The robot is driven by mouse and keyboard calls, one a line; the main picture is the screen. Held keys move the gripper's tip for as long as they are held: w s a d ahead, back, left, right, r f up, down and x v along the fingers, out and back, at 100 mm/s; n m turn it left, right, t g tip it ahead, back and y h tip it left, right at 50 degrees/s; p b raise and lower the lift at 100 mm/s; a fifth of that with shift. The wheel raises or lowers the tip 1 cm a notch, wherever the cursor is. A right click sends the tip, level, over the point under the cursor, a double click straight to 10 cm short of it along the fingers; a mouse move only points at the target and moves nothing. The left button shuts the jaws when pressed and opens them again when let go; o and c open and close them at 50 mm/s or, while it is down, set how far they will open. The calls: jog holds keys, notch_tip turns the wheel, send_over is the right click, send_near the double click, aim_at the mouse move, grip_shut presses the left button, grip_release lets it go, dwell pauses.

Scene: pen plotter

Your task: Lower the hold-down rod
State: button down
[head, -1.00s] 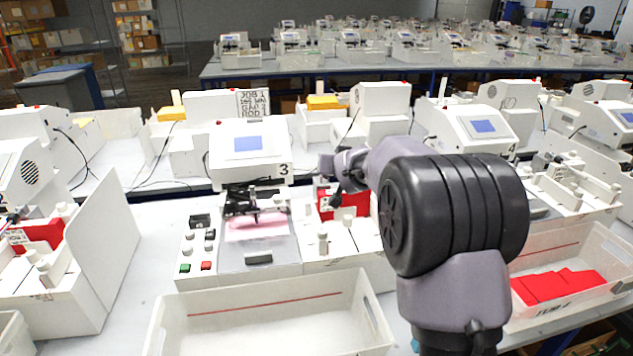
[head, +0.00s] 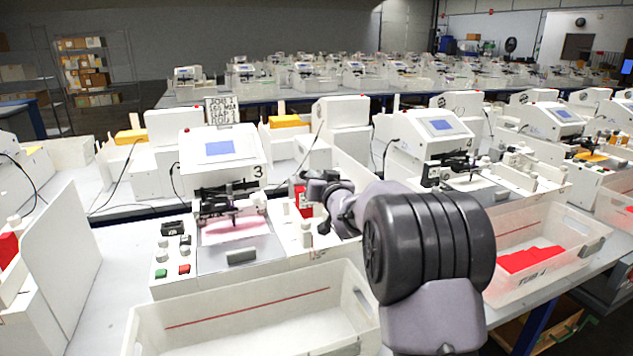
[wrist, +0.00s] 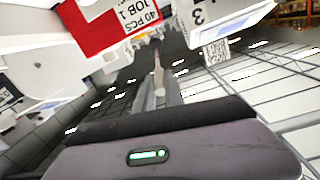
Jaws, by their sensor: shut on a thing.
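Plotter 3 (head: 222,150) stands left of my arm, with a pink-marked sheet (head: 232,228) under its black pen carriage (head: 228,203). A red card stack (head: 301,203) sits in the feed holder on its right side and is partly hidden by my gripper (head: 318,190). In the wrist view, red (wrist: 90,28) shows beside a label reading "40 PCS JOB 1". My gripper also shows in the wrist view (wrist: 158,88), its fingers shut on a thin pale piece, which I take as the hold-down rod (wrist: 158,72). Its lower end is not clear.
A white post with a knob (head: 307,236) stands just in front of the red stack. An empty white bin (head: 250,300) with a red line lies in front of plotter 3. A bin with red cards (head: 540,240) is at right. Plotter 4 (head: 430,135) stands behind my arm.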

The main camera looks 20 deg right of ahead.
jog(key=c, duration=1.4)
grip_release()
jog(key=s+a+r+p, duration=0.1)
jog(key=s+p, duration=0.1)
jog(key=s, duration=1.5)
jog(key=shift+s, duration=0.2)
jog(key=shift+a+r, duration=0.1)
jog(key=s+a+f+g+y, duration=0.1)
jog(key=s+a+f+g, duration=0.1)
jog(key=s+a, duration=0.4)
jog(key=s+a+f+m+g+y, duration=0.1)
jog(key=s+a+g, duration=0.4)
jog(key=s, duration=1)
jog(key=s+a+f+g+y, duration=0.1)
jog(key=s+a+f+g, duration=0.3)
jog(key=s, duration=0.7)
jog(key=a, duration=0.2)
jog(key=shift+s+a+m, duration=0.2)
jog(key=shift+a+m, duration=0.1)
jog(key=shift+a, duration=0.1)
